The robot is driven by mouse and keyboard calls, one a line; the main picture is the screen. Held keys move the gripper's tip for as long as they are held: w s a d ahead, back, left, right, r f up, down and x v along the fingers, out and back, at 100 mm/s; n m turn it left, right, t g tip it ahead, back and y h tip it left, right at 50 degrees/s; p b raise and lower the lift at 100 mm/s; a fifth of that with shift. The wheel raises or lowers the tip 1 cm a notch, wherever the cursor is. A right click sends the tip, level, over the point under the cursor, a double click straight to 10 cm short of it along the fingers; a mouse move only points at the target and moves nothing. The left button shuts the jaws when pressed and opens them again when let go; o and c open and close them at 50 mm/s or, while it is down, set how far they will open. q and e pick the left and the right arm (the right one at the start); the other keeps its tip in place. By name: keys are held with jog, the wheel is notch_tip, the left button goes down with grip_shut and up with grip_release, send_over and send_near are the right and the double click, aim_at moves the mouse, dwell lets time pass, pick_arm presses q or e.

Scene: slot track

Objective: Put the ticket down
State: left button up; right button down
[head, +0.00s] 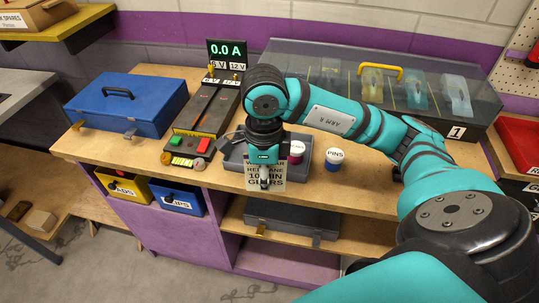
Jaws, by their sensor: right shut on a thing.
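The ticket (280,173) is a cream card with dark print, including "10 MIN". It shows in the head view near the front edge of the workbench, in front of a grey tray. The gripper covers some of the print. I cannot tell whether the ticket's lower edge touches the bench. My left gripper is not in view.
The grey tray (233,157) lies behind the ticket, with a "PINS" jar (333,160) to its right. A slot track unit (208,115) and a blue toolbox (127,103) stand left. A clear-lidded car case (400,75) stands behind. Bare bench lies right of the jar.

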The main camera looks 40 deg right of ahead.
jog(key=w+d+p, duration=0.1)
jog(key=w+d, duration=0.1)
jog(key=w, duration=0.2)
jog(key=w+d+f+m+p, duration=0.1)
jog(key=w+d+p, duration=0.1)
jog(key=w, duration=0.3)
jog(key=w+d+m+p, duration=0.1)
jog(key=w+d, duration=0.2)
jog(key=w, duration=0.2)
jog(key=shift+w+d+f, duration=0.1)
jog(key=shift+d+f, duration=0.05)
jog(key=shift+d, duration=0.15)
jog(key=shift+w+f, duration=0.1)
jog(key=shift+f, duration=0.05)
notch_tip(320, 180, down, 3)
jog(key=shift+r+p, duration=0.1)
jog(key=shift+p, duration=0.95)
jog(key=shift+d+f, duration=0.1)
jog(key=shift+f, duration=0.2)
jog(key=shift+f, duration=0.1)
jog(key=c, duration=1.9)
grip_release()
jog(key=o, duration=0.4)
